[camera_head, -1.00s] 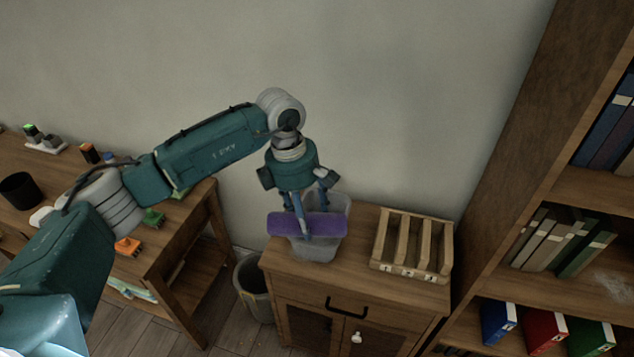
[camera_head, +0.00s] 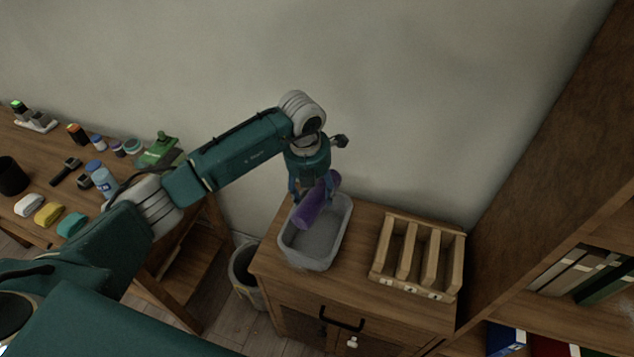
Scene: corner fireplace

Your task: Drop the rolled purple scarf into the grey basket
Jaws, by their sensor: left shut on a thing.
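The rolled purple scarf (camera_head: 311,209) is held in my left gripper (camera_head: 314,192), which is shut on it. The scarf lies slantwise in the picture, its lower end toward the left. The grey basket (camera_head: 341,243) stands on the wooden cabinet, open at the top and apparently empty. The scarf and gripper show over the basket's far part. The scarf seems to be above the rim, but its exact height is hard to tell. The gripper hides part of the scarf. My right gripper is not in view.
A wooden slotted rack (camera_head: 416,256) stands on the cabinet (camera_head: 370,297), right of the basket. A bookshelf (camera_head: 545,170) rises at the right. A bin (camera_head: 243,272) is on the floor left of the cabinet. A table (camera_head: 45,170) with small items is at the left.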

